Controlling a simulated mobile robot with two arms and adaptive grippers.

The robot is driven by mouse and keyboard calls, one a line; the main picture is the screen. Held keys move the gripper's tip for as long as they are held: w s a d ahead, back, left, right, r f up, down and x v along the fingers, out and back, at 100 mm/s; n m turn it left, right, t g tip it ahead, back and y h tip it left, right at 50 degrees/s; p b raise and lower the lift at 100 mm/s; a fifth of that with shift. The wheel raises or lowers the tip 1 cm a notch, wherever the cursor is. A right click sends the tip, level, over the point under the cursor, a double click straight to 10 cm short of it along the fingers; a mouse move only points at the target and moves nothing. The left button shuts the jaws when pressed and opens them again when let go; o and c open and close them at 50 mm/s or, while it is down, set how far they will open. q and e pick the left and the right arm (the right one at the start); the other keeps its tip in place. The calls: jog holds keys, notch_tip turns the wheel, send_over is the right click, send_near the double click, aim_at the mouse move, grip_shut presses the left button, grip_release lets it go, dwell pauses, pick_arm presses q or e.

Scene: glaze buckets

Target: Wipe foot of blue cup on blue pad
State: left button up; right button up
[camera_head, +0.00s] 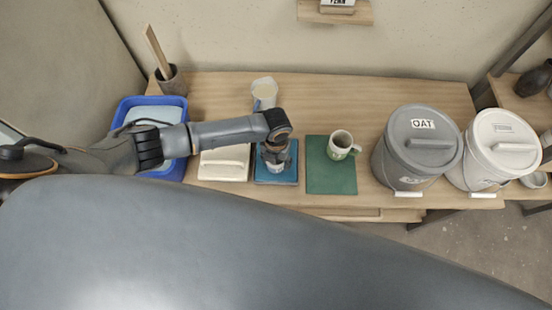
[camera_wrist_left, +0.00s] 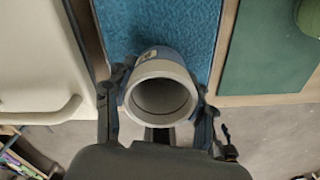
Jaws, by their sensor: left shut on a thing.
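The blue cup (camera_wrist_left: 163,67) shows in the left wrist view with its pale round opening toward the camera and some blue on its outer side. My left gripper (camera_head: 276,153) is shut on it, with a finger on each side. The cup is over the near part of the blue pad (camera_head: 289,178), which also shows in the left wrist view (camera_wrist_left: 195,28). In the head view the gripper covers most of the cup. The foot is hidden, so I cannot tell whether it touches the pad. My right gripper is not in view.
A green mat (camera_head: 330,182) with a white-and-green mug (camera_head: 341,142) lies right of the pad. A cream slab (camera_head: 224,165) and a blue tub (camera_head: 127,107) are left. A pale container (camera_head: 264,90) stands behind. Grey (camera_head: 414,150) and white (camera_head: 497,150) lidded buckets stand right.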

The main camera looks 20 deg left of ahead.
pick_arm(q)
jog(key=shift+w+a+f+b, duration=0.1)
jog(key=shift+w+a+b, duration=0.15)
jog(key=shift+w+b, duration=0.5)
jog(key=shift+w+a+f+b, duration=0.1)
jog(key=shift+w+a+b, duration=0.25)
jog(key=shift+w, duration=0.7)
jog(key=shift+w+a+b, duration=0.15)
jog(key=shift+w+b, duration=0.45)
jog(key=shift+w, duration=0.3)
jog(key=shift+w+a+r, duration=0.1)
jog(key=shift+w, duration=0.3)
notch_tip(320, 180, up, 7)
jog(key=p, duration=0.5)
jog(key=shift+p, duration=0.4)
